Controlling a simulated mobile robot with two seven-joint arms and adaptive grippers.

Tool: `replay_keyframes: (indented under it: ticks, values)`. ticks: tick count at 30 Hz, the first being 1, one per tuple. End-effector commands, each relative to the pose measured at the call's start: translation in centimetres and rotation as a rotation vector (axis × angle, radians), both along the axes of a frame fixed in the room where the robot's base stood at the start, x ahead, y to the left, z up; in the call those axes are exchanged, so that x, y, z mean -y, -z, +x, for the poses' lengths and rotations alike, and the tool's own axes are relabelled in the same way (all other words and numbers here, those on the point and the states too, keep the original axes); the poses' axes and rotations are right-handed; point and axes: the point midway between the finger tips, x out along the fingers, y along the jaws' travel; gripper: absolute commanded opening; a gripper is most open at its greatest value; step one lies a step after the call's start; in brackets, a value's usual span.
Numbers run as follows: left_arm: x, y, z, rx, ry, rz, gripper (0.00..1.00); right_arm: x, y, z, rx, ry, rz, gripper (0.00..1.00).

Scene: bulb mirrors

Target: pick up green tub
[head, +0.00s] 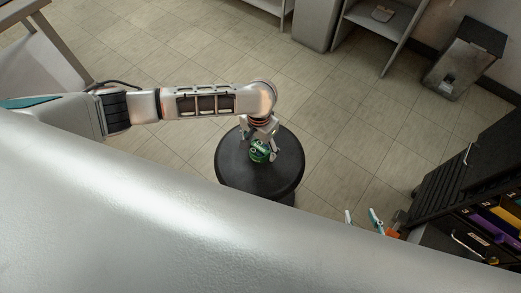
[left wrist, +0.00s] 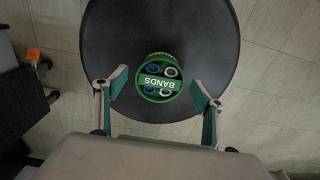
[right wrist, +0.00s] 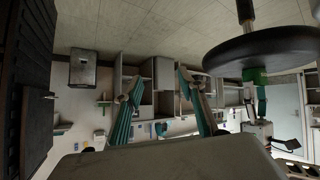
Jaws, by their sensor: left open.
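The green tub (head: 259,153) stands upright on a round black stool top (head: 232,170). My left gripper (head: 262,138) is right above the tub, pointing down. Its fingers are spread on both sides of the tub, apart from it in the left wrist view (left wrist: 160,82). My right gripper (head: 362,217) is open and empty, well to the right of the stool. The tub (right wrist: 256,75) also shows in the right wrist view, which is upside down.
A black cabinet (head: 455,170) with open drawers of coloured items stands at the right. A grey bin (head: 463,65) is at the back right, and shelves (head: 375,28) stand at the back. The tiled floor around the stool is clear.

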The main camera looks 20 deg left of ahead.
Motion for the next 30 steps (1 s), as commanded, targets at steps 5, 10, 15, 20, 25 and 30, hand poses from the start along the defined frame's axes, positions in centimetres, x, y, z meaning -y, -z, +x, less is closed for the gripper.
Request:
replay_keyframes:
  ticks: [5,10,15,20,25,30]
  values:
    - [0.0,2.8,-0.2,-0.006,0.000,0.000,0.69,0.3,0.8,0.3,0.003,-0.001,-0.012,0.40]
    - [0.0,2.6,0.0,0.000,0.001,0.000,0.69,0.3,0.4,0.4,0.007,-0.003,-0.015,0.40]
    - [0.0,2.5,0.0,0.000,0.001,0.000,0.41,0.3,0.4,0.3,0.005,-0.002,-0.014,0.40]
    - [0.0,2.6,0.0,0.000,0.001,0.000,0.25,0.2,0.5,0.2,0.004,-0.002,-0.012,0.40]
    - [0.0,2.6,0.0,-0.001,0.001,0.000,0.25,0.2,0.7,0.1,0.000,-0.002,-0.011,0.40]
    - [0.0,1.3,0.1,0.003,0.001,0.000,0.25,0.2,0.1,0.3,0.005,-0.002,-0.009,0.40]
